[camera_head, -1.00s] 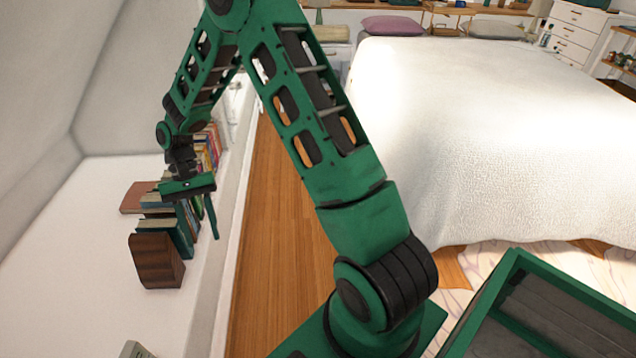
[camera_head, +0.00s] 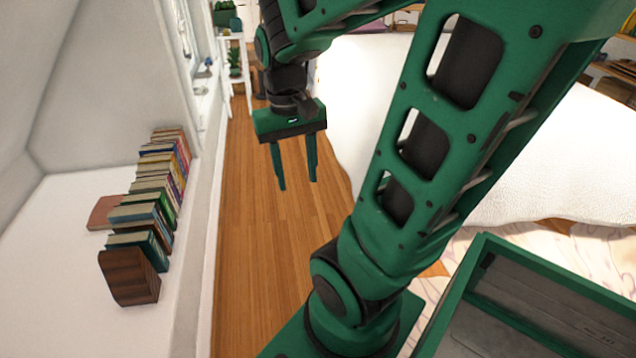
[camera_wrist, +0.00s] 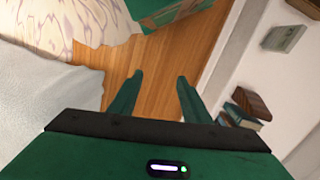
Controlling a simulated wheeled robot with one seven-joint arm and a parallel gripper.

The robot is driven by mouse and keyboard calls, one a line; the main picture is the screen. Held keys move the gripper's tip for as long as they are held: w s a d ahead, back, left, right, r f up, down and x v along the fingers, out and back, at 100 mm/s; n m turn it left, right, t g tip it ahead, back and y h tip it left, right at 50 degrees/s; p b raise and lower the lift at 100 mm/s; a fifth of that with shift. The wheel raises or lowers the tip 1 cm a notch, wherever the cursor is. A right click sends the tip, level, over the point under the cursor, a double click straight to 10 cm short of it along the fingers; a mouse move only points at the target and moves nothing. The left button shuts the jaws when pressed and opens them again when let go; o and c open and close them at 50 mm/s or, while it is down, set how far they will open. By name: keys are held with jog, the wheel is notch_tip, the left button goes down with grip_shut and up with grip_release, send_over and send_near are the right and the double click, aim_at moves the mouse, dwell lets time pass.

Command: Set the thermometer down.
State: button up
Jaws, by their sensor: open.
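My gripper (camera_head: 298,184) hangs open and empty over the wooden floor, between the white ledge and the bed. In the wrist view its two fingers (camera_wrist: 160,77) are apart with only floor between them. A flat grey, boxy device (camera_wrist: 283,38) lies on the white ledge in the wrist view, apart from my gripper. It may be the thermometer, but it is too small to tell. It does not show in the current head view.
A row of books (camera_head: 160,195) with a dark wooden bookend (camera_head: 130,278) stands on the white ledge (camera_head: 60,270) at left. The bed (camera_head: 540,150) is at right. The wooden floor (camera_head: 265,260) between them is clear. A plant stand (camera_head: 237,75) is behind.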

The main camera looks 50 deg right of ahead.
jog(key=s+t, duration=0.1)
jog(key=s, duration=0.5)
jog(key=shift+s+d, duration=0.2)
jog(key=shift+s, duration=0.1)
